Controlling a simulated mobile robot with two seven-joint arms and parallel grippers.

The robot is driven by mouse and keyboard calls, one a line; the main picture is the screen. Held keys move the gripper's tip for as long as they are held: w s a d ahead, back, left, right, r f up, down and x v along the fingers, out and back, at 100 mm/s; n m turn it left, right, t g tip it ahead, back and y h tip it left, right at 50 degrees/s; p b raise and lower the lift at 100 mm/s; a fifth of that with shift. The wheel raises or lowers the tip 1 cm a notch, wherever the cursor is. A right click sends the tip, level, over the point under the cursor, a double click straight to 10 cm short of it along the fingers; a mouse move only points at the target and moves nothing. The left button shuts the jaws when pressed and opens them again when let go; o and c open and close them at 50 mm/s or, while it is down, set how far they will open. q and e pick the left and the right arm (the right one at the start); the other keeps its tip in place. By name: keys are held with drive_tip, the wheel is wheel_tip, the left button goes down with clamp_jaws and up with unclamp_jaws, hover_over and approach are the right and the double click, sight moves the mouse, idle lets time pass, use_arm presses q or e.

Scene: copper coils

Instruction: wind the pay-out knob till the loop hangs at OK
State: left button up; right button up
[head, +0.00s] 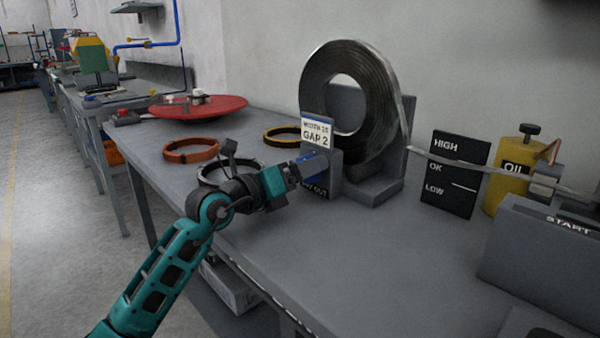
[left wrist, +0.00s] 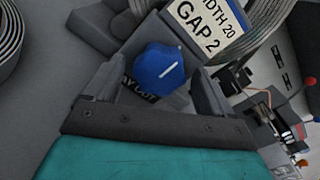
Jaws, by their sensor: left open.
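The blue pay-out knob (left wrist: 158,70) has a white pointer line and shows large in the left wrist view. In the head view the knob (head: 318,163) is partly hidden on its grey PAY OUT block. My left gripper (head: 300,172) is at the knob; its open fingers stand on either side of it in the left wrist view (left wrist: 152,88). I cannot tell whether they touch it. The metal strip (head: 424,153) runs from the coil (head: 393,105) across the black HIGH/OK/LOW board (head: 450,203). It crosses between HIGH and OK, sloping down rightward. My right gripper is out of view.
A sign (head: 316,133) reading GAP 2 stands above the knob. A yellow oil can (head: 510,185) and a START box (head: 540,250) are at the right. Rings (head: 190,150) and a red disc (head: 190,110) lie at the left. The front tabletop is clear.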

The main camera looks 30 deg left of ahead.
use_arm(q)
drive_tip(key=shift+c, duration=0.4)
drive_tip(key=c, duration=1)
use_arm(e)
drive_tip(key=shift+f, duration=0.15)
use_arm(q)
drive_tip(key=m, duration=0.3)
drive_tip(key=shift+m+p, duration=0.3)
drive_tip(key=shift+p, duration=0.05)
drive_tip(key=m, duration=0.4)
drive_tip(key=shift+f, duration=0.1)
drive_tip(key=shift+m+b, duration=0.35)
drive_tip(key=shift+m, duration=1.05)
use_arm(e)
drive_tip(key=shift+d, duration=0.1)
use_arm(q)
drive_tip(key=shift+m, duration=0.3)
